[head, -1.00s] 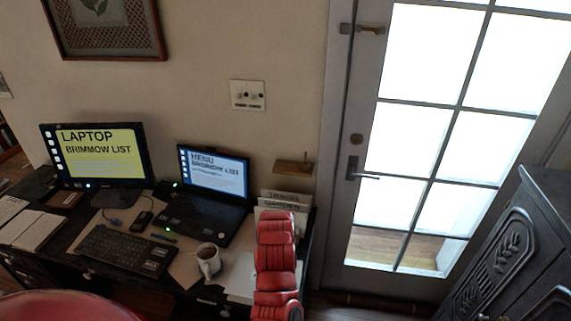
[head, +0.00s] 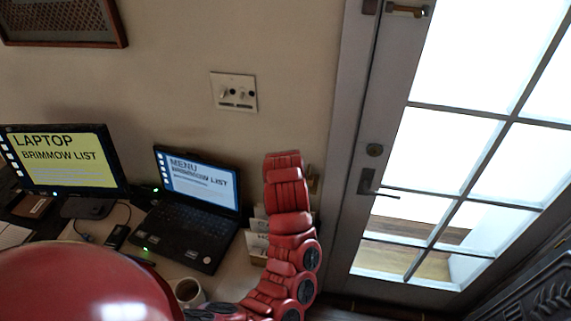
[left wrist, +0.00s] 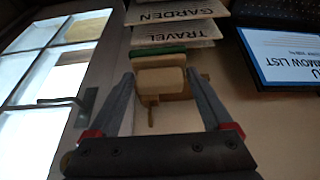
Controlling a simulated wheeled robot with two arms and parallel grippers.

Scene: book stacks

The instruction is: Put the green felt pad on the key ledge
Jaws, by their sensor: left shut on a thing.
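The green felt pad (left wrist: 158,51) shows in the left wrist view as a green strip along a pale tan block, between the fingers of my left gripper (left wrist: 160,74). My left gripper is shut on it. The wooden key ledge (left wrist: 178,97) is on the wall behind the pad, partly hidden by it, with a small peg sticking out. In the head view only a sliver of the key ledge (head: 314,182) shows beside my red left arm, which hides the gripper and pad. Whether pad and ledge touch, I cannot tell. My right gripper is out of view.
The laptop (head: 195,205), monitor (head: 65,160) and mug (head: 188,292) are on the desk. A glazed door (head: 372,150) is to the right; a switch plate (head: 233,91) is on the wall above.

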